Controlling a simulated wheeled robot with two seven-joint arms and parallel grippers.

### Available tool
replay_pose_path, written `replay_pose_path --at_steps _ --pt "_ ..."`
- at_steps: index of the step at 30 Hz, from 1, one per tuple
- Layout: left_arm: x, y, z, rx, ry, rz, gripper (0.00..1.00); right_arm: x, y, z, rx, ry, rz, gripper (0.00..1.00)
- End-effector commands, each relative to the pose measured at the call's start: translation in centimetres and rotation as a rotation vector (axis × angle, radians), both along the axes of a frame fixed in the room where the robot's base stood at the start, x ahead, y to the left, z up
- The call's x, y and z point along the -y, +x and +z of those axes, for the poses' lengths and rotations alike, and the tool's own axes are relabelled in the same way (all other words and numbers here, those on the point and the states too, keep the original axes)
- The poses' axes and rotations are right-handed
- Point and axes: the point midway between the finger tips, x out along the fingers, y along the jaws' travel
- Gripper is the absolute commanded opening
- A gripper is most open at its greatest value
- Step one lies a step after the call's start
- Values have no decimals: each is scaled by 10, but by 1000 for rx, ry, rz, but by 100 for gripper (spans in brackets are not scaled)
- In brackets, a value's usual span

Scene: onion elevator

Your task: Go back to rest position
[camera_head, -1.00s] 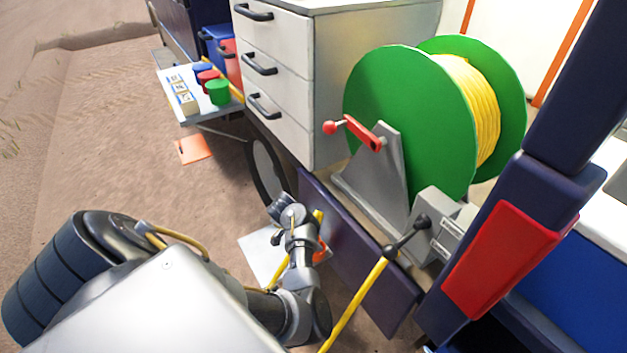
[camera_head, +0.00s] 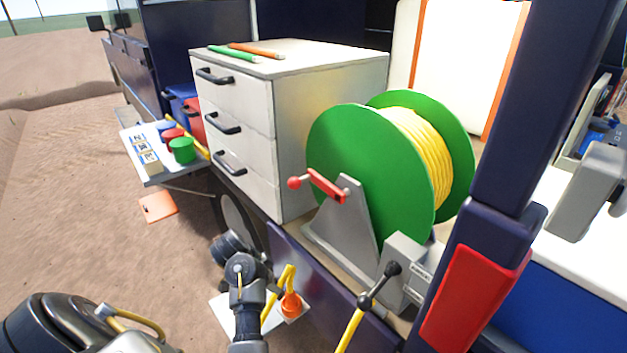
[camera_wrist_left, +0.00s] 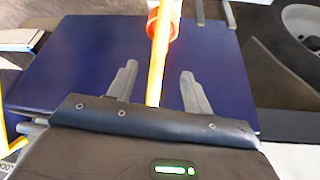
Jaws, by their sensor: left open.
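My left arm comes in from the lower left in the head view, and its wrist is low in front of the dark blue vehicle panel (camera_head: 315,272). In the left wrist view my left gripper (camera_wrist_left: 158,68) is open, its two grey fingers apart. A yellow rod or hose (camera_wrist_left: 158,55) with an orange-red ring (camera_wrist_left: 162,26) runs between the fingers in the picture; I cannot tell if it touches them. The ring also shows in the head view (camera_head: 291,305), right of the wrist. The fingertips are hard to make out there. My right gripper is in neither view.
A green reel (camera_head: 345,150) with yellow hose stands on the vehicle bed beside a white drawer cabinet (camera_head: 325,85). A side shelf (camera_head: 155,180) holds coloured cups. A red-padded post (camera_head: 475,295) stands right. Open ground (camera_head: 80,220) lies left.

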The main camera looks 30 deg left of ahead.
Motion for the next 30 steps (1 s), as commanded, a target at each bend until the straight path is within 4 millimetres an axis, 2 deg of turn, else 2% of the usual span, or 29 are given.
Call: replay_pose_path --at_steps 5,8,11,14,16,18,20,21,23,24,26,27,30 --pt "0 0 -1 -2 1 1 50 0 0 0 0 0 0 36" --pt "0 -1 -15 -37 19 13 50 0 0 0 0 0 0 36" --pt "0 -4 -56 -125 77 53 50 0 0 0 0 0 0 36" --pt "6 -17 -124 -231 181 109 50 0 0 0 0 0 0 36" --pt "16 -35 -178 -279 256 143 50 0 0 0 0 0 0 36" --pt "29 -60 -228 -300 316 169 50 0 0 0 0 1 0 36" --pt "43 -86 -267 -301 346 182 50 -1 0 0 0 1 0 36" --pt "52 -106 -292 -300 356 190 50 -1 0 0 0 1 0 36" --pt "67 -140 -324 -297 359 199 50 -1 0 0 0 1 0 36" --pt "78 -164 -343 -294 352 204 50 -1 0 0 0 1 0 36" --pt "92 -203 -368 -293 333 213 50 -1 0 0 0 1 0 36" --pt "100 -228 -382 -295 315 219 50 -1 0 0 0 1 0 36" --pt "119 -289 -406 -304 264 240 50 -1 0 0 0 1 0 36"
